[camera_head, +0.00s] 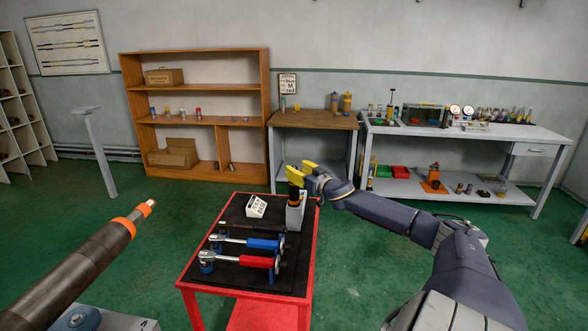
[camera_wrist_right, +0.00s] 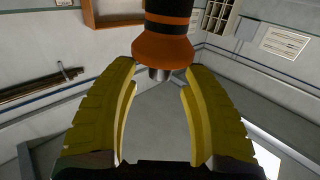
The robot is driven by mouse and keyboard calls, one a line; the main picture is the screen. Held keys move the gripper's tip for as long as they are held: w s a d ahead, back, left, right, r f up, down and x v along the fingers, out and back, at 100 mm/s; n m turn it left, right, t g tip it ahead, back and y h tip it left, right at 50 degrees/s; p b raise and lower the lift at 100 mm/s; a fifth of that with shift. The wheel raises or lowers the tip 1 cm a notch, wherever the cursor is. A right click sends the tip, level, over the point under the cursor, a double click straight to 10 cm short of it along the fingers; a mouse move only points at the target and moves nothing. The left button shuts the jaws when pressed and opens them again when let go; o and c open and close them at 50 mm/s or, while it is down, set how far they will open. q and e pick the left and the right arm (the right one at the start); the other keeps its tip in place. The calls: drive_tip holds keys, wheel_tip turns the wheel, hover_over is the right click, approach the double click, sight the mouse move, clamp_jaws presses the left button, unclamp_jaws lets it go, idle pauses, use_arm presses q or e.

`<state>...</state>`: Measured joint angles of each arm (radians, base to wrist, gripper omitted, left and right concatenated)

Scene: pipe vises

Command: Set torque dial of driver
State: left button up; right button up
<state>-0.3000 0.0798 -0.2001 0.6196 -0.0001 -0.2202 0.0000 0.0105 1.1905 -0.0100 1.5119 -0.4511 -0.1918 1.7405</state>
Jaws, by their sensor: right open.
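A driver (camera_head: 295,196), dark-bodied, stands upright on the red cart (camera_head: 190,287) in a grey holder. In the right wrist view the driver's black body with an orange flared collar (camera_wrist_right: 163,48) and a short grey end piece (camera_wrist_right: 159,74) shows at the top. My right gripper (camera_head: 291,176) has yellow fingers and is open at the driver's upper end. In the right wrist view its fingertips (camera_wrist_right: 160,75) lie on either side of the collar's end; contact cannot be told. Dial markings are not readable. My left gripper is not in view.
A blue-handled wrench (camera_head: 262,243) and a red-handled wrench (camera_head: 250,262) lie on the cart's black mat, near a white sign block (camera_head: 256,206). A large dark shaft (camera_head: 75,265) with orange bands reaches in from the lower left. Benches stand behind; green floor is free around the cart.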

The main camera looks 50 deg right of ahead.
drive_tip(key=shift+x, duration=0.95)
clamp_jaws()
